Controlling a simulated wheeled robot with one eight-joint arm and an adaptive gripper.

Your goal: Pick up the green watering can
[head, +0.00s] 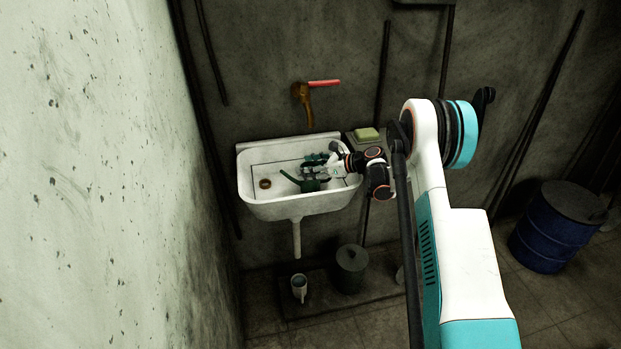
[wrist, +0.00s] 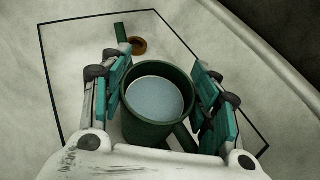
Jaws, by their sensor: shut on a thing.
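The green watering can (head: 309,185) is in the white wall sink, toward its right side, with its spout pointing left. In the wrist view the can (wrist: 130,127) is seen from above, its round opening showing a pale blue-grey inside. My gripper (head: 311,172) reaches into the sink from the right. In the wrist view my gripper (wrist: 165,90) has one teal-padded finger on each side of the can and is shut on it. The can's lower body is partly hidden, and I cannot tell if it touches the sink bottom.
The white sink (head: 247,178) has raised walls around the can and a brown drain (head: 265,184) at left. A brass tap with a red handle (head: 323,83) is above. A green soap bar (head: 367,134) lies right of the sink. A blue barrel (head: 545,235) stands far right.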

